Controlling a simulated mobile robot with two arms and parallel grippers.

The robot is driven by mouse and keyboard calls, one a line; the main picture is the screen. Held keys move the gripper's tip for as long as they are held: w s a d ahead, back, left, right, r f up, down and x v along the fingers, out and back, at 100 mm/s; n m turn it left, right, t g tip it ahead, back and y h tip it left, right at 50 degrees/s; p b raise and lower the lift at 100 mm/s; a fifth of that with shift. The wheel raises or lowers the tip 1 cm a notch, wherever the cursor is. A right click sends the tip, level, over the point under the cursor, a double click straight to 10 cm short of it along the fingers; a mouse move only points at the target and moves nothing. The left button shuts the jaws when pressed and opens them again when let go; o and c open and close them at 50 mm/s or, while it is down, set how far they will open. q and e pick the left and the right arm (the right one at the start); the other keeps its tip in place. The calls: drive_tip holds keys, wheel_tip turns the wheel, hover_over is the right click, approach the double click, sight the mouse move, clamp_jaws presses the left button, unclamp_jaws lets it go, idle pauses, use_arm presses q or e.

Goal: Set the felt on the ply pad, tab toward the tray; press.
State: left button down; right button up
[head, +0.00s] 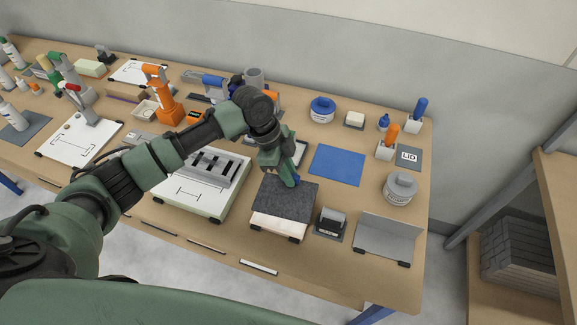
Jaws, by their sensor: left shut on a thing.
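The felt (274,200) is a dark grey square sheet. It lies flat over the back part of the ply pad (279,224), or just above it; I cannot tell whether they touch all over. The pale front strip of the pad shows uncovered. My left gripper (292,183) reaches down from the left and is shut on the felt near its back right part. A small blue patch shows at the fingertips; I cannot tell whether it is the tab. A grey tray (386,234) with a raised back stands to the right. My right gripper is out of view.
A small black holder (330,221) stands between pad and tray. A blue mat (337,165) lies behind, with a round grey container (400,188) to its right. A slotted grey fixture (205,165) on a pale base stands left. The table's front edge is close.

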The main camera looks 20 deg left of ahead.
use_arm(q)
drive_tip(key=shift+s+a+f, duration=0.1)
drive_tip(key=shift+s+f, duration=0.1)
drive_tip(key=shift+s, duration=0.1)
drive_tip(key=shift+s+a+f+m, duration=0.1)
drive_tip(key=shift+s+f+m, duration=0.05)
drive_tip(key=shift+s+m, duration=0.2)
drive_tip(key=shift+w, duration=0.1)
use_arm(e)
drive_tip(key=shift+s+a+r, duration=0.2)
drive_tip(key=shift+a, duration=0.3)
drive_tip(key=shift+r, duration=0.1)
